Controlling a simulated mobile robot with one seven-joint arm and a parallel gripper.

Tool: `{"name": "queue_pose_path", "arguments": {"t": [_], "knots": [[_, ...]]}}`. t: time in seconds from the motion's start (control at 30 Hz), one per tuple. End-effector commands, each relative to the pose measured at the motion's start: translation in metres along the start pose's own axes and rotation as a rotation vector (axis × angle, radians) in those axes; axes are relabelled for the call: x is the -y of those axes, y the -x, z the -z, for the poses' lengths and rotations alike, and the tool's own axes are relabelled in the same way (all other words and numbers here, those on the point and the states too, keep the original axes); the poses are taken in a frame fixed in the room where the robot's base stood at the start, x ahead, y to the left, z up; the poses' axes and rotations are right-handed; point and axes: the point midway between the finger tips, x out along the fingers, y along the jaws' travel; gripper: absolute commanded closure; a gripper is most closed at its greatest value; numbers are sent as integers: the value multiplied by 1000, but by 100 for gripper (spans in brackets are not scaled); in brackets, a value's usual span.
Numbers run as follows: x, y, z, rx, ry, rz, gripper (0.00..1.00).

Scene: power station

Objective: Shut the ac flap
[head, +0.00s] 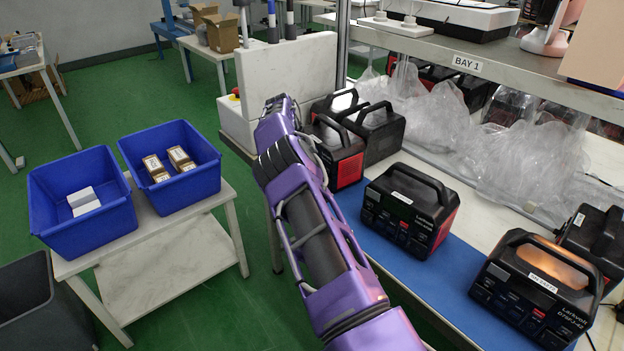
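Several black and red power stations stand at the workbench. One (410,208) sits upright on the blue mat, near the middle. My purple arm rises from the bottom edge toward the upper middle, left of the middle station. My gripper is not visible.
The blue mat (455,285) runs along the bench front. Clear plastic bags (525,160) lie behind it, under a shelf marked BAY 1 (468,62). Two blue bins (82,236) (205,183) with small boxes stand on a side table at left.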

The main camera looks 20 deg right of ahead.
Motion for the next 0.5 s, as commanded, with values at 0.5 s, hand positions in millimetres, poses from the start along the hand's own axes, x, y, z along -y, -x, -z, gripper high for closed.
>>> {"name": "queue_pose_path", "arguments": {"t": [0.5], "knots": [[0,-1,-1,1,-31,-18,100]]}}
